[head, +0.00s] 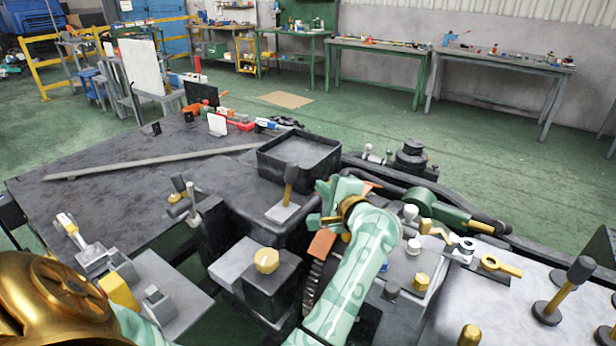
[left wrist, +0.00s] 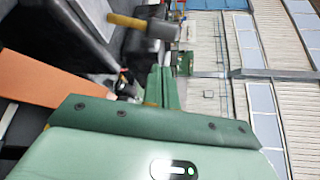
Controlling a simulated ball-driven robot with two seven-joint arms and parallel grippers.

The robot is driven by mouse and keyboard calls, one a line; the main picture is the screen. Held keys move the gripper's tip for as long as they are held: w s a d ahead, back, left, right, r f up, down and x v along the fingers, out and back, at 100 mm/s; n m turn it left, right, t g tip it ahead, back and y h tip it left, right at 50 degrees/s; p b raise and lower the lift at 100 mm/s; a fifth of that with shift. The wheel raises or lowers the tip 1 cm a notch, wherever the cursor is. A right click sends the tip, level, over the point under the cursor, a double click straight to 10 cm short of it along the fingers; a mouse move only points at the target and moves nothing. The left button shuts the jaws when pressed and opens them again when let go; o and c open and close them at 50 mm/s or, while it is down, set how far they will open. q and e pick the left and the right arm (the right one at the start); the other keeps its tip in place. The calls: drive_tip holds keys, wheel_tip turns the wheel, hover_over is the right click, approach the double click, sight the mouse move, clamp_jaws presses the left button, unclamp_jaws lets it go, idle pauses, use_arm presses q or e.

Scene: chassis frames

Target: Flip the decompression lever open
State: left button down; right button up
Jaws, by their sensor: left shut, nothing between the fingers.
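My left gripper (head: 328,195) is mint green and shut, with nothing held. It hangs over the middle of the dark machine, right of an upright wooden-handled lever (head: 289,183) on a pale square base. In the left wrist view, the shut fingers (left wrist: 163,85) point at a blurred background, and a wooden handle with a dark head (left wrist: 150,25) shows above them. A brass lever with a ringed end (head: 500,265) lies on the right part of the machine. I cannot tell which lever is the decompression lever. My right gripper is out of view.
A dark open tray (head: 299,150) stands behind the wooden-handled lever. A brass knob (head: 266,260) on a dark block is in front. A green-handled part (head: 440,211) lies right of my gripper. An upright mallet-like piece (head: 566,288) stands far right. Workbenches line the back wall.

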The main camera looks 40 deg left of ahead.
sight(290, 184)
use_arm(q)
drive_tip(key=x, duration=1)
drive_tip(key=shift+b, duration=0.35)
drive_tip(key=shift+s+b, duration=0.25)
drive_tip(key=shift+b, duration=0.4)
